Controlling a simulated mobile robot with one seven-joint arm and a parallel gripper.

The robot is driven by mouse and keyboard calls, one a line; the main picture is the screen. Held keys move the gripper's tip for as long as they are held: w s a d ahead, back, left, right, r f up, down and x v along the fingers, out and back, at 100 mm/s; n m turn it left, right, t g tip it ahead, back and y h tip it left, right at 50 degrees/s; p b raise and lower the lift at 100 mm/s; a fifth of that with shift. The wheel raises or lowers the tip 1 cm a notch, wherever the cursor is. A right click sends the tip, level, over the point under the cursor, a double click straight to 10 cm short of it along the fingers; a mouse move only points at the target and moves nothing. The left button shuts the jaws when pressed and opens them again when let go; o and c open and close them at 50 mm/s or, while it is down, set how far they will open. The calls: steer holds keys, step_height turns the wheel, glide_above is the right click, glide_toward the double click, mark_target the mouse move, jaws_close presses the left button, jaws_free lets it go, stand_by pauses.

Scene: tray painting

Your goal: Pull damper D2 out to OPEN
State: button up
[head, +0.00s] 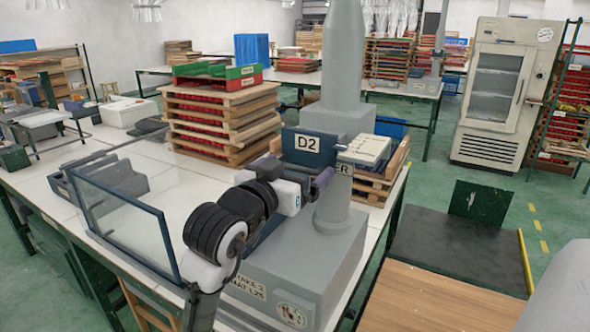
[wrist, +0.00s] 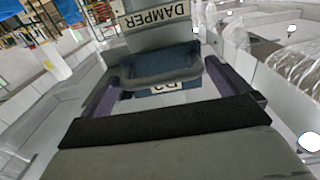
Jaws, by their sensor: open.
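Damper D2 (head: 289,141) is a dark blue plate with a white D2 label, set against the grey duct column. In the wrist view its blue-grey body (wrist: 165,62) lies between the two purple fingers, with a partly hidden label below it and a DAMPER label (wrist: 157,16) above. My gripper (head: 322,180) is open just below the plate in the head view. In the wrist view my gripper (wrist: 163,76) has one finger on each side of the damper. I cannot tell whether either finger touches it.
The grey column (head: 340,70) rises from a wide grey base (head: 290,265) on the white table. A glass-sided guard (head: 125,215) stands left of my arm. Stacked wooden trays (head: 222,115) stand behind it. Another tray stack (head: 380,187) is close behind the column on the right.

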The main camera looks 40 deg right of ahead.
steer(key=b+v, duration=0.3)
steer(key=v, duration=1)
steer(key=shift+s+a, duration=0.2)
steer(key=shift+a, duration=0.15)
